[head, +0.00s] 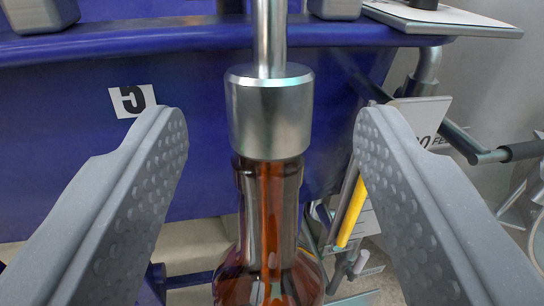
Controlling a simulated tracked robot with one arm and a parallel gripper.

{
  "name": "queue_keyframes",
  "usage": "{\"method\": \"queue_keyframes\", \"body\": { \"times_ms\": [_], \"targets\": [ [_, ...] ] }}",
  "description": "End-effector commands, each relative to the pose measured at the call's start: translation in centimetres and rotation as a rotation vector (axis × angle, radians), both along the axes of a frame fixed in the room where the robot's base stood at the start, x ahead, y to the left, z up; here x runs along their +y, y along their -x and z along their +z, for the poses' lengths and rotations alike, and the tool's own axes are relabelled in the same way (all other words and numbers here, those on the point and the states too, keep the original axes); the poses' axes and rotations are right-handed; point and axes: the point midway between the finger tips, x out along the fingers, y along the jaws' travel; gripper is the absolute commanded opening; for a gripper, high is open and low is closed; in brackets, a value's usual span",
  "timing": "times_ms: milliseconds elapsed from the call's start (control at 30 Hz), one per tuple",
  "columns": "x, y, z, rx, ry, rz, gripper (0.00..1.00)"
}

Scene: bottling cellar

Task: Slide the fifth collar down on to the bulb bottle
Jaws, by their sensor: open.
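An amber glass bottle (268,275) stands upright in the middle of the head view, its long neck widening to a rounded body at the bottom edge. A silver metal collar (270,115) sits around a thin vertical metal tube (270,35), right at the top of the bottle's neck. The collar's lower edge hides the bottle's mouth, so I cannot tell how far it overlaps. My gripper (272,135) is open, with one grey dimpled finger on each side of the collar and neck. Clear gaps show on both sides; neither finger touches them.
A blue machine panel (60,110) spans behind, with a white label (132,100) bearing one dark character. Grey blocks (40,14) sit along its top. At right are a white sign (420,115), a metal pipe (428,65), a black-gripped handle (522,150) and a yellow bar (352,212).

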Motion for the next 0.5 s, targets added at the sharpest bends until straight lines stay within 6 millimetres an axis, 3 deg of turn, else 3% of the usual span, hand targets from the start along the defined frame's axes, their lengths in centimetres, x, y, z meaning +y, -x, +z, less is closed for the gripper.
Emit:
{"method": "queue_keyframes", "body": {
  "times_ms": [500],
  "targets": [
    [-0.7, 7.2, -0.2, 0.004, 0.000, 0.000, 0.51]
  ]
}}
